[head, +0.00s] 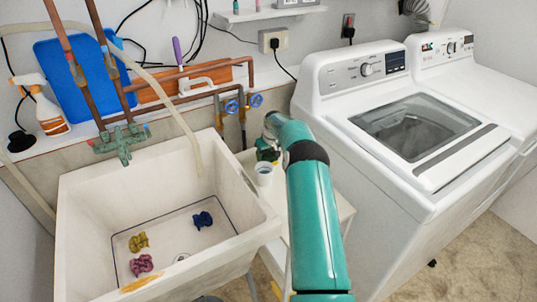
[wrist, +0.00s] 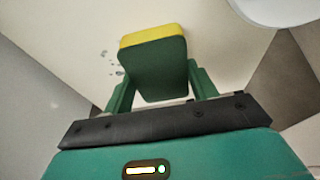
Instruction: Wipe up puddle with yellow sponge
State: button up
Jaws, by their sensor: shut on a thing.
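In the wrist view, my gripper (wrist: 158,82) is shut on the yellow sponge (wrist: 152,36), whose dark green side faces the camera and whose yellow layer shows along its far edge. A few small wet-looking spots (wrist: 115,66), perhaps part of the puddle, show on the pale surface just left of the sponge. The sponge covers part of that surface, and I cannot tell if it touches it. In the head view, my teal arm reaches to the small white side table (head: 342,212) between sink and washer; the sponge cannot be made out there.
A white cup (head: 264,174) stands on the side table close to my gripper; a round white rim also shows in the wrist view (wrist: 280,8). The sink (head: 90,200) with several coloured cloths is left, the washer (head: 345,135) right. Pipes with blue valves (head: 232,106) run behind.

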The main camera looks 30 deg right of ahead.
jog(key=shift+a+f, duration=0.1)
jog(key=shift+a, duration=0.1)
jog(key=shift+d+r, duration=0.15)
jog(key=shift+r, duration=2.95)
jog(key=shift+r, duration=0.1)
jog(key=shift+r, duration=1.4)
jog(key=shift+f, duration=3.5)
jog(key=shift+f, duration=0.95)
jog(key=shift+d, duration=0.15)
